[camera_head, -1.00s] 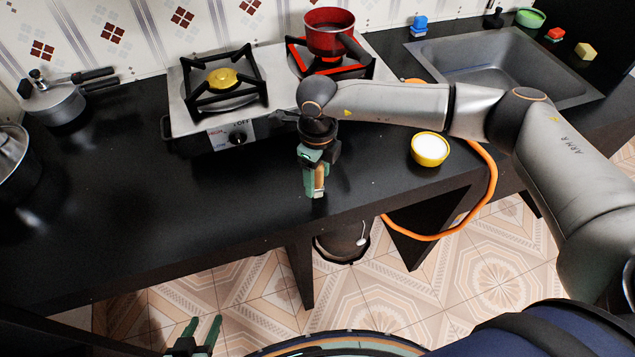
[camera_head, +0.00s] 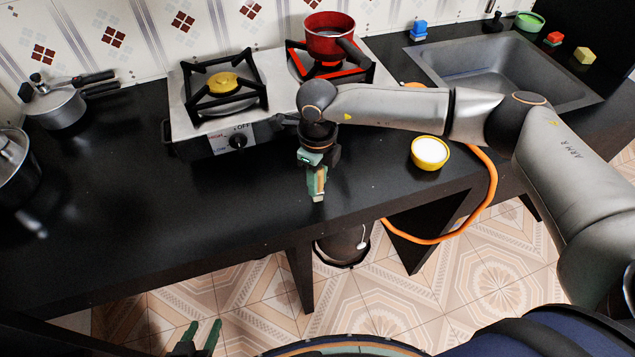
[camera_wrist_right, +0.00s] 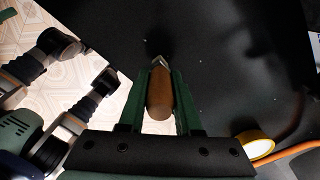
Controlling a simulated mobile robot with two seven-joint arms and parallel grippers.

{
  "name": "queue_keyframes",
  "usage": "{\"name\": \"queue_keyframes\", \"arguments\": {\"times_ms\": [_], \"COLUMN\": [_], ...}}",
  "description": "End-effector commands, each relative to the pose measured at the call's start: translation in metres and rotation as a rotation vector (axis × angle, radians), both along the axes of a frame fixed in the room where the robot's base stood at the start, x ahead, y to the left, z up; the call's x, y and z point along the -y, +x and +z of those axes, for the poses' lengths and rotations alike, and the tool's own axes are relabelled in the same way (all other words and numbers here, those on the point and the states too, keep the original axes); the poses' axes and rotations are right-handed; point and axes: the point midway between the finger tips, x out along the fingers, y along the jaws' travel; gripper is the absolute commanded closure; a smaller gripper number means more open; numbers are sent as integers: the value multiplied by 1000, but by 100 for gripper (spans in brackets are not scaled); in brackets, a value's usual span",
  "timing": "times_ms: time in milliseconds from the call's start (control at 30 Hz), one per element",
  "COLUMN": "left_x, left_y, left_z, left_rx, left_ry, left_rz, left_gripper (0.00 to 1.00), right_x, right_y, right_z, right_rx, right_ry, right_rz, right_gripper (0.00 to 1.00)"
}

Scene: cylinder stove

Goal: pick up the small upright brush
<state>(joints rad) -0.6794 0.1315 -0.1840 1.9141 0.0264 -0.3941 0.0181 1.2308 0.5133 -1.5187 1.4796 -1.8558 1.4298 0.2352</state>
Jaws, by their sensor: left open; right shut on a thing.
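The small brush (camera_wrist_right: 160,98) shows in the right wrist view as a brown wooden handle with a metal collar at its far end. My right gripper (camera_wrist_right: 160,88) is shut on this handle, one green finger on each side. In the head view, my right gripper (camera_head: 317,185) points down near the front edge of the black counter (camera_head: 120,190), in front of the stove; the brush is mostly hidden there between the fingers. I cannot tell whether the brush touches the counter. My left gripper (camera_head: 198,338) is open and empty at the bottom edge, below the counter front.
A two-burner stove (camera_head: 208,145) stands behind my right gripper, with a red pot (camera_head: 330,45) on its right burner. An orange hose (camera_head: 488,200) hangs over the edge. The counter's left middle is clear.

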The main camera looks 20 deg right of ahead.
Motion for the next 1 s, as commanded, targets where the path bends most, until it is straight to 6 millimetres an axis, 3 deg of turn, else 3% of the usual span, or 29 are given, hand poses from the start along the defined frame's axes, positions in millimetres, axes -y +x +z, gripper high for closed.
{"name": "queue_keyframes", "arguments": {"times_ms": [167, 333, 467, 633, 1000], "left_x": [0, 0, 0, 0, 0], "left_y": [0, 0, 0, 0, 0], "left_z": [0, -2, -4, -10, -21], "left_rx": [0, 0, 1, 1, 1], "left_ry": [0, 0, 0, 0, 0], "left_rz": [0, 0, 0, 0, 0], "left_gripper": [50, 50, 50, 50, 50], "right_x": [0, 0, -1, -4, -10], "right_y": [1, 1, -19, -52, -121], "right_z": [9, 34, 53, 92, 121], "right_rx": [2, 5, 4, 6, 3], "right_ry": [2, 0, 1, 2, 0], "right_rz": [0, 0, 4, 5, 3], "right_gripper": [100, 100, 100, 100, 100]}}
